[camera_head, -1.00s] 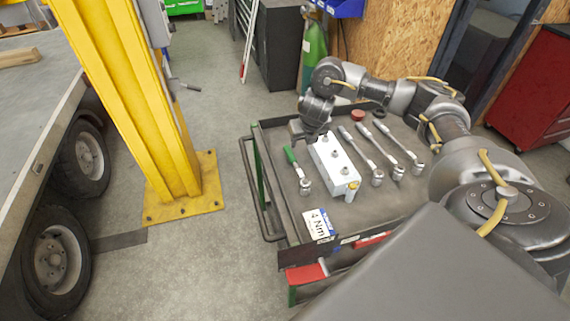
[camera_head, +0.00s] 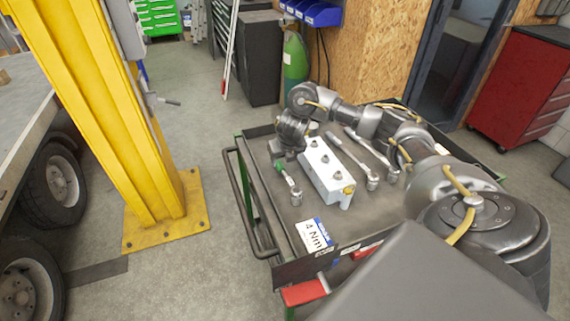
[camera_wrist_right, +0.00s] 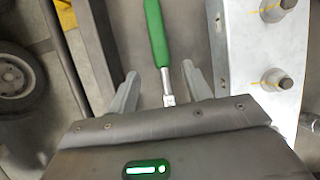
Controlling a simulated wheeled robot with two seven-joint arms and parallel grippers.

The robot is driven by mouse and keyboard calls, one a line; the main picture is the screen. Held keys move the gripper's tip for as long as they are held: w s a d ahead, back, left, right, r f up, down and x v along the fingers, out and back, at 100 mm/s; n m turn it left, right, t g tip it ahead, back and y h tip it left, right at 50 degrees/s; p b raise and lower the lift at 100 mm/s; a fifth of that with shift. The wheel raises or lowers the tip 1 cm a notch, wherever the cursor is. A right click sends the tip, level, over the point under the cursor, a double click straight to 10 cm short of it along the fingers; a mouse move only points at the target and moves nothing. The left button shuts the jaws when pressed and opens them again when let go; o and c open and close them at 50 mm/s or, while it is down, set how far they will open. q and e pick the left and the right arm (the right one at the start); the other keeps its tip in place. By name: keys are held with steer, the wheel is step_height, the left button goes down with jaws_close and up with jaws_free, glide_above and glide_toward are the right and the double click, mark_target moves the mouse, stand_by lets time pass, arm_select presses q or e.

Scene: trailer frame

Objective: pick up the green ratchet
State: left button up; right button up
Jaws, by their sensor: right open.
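The green ratchet lies on the cart's tray, with its green handle (camera_head: 279,165) toward the back and its metal head (camera_head: 296,198) toward the front. My right gripper (camera_head: 283,157) is over its handle end and hides part of it. In the right wrist view the green handle (camera_wrist_right: 156,32) and metal shaft run between the two fingers of my right gripper (camera_wrist_right: 160,82), which are apart with gaps on both sides. The ratchet's head is hidden there by the gripper body. My left gripper is not in view.
A white block with several studs (camera_head: 325,170) stands close to the right of the ratchet; it also shows in the right wrist view (camera_wrist_right: 258,60). Several metal ratchets (camera_head: 372,180) lie beyond it. A "4 Nm" card (camera_head: 314,234) lies at the tray's front. A yellow post (camera_head: 125,130) stands left.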

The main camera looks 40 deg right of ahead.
mark_target(282, 167)
steer(key=shift+s+d+f, duration=0.1)
steer(key=shift+f, duration=0.3)
steer(key=x, duration=0.4)
steer(key=shift+f, duration=0.25)
jaws_close()
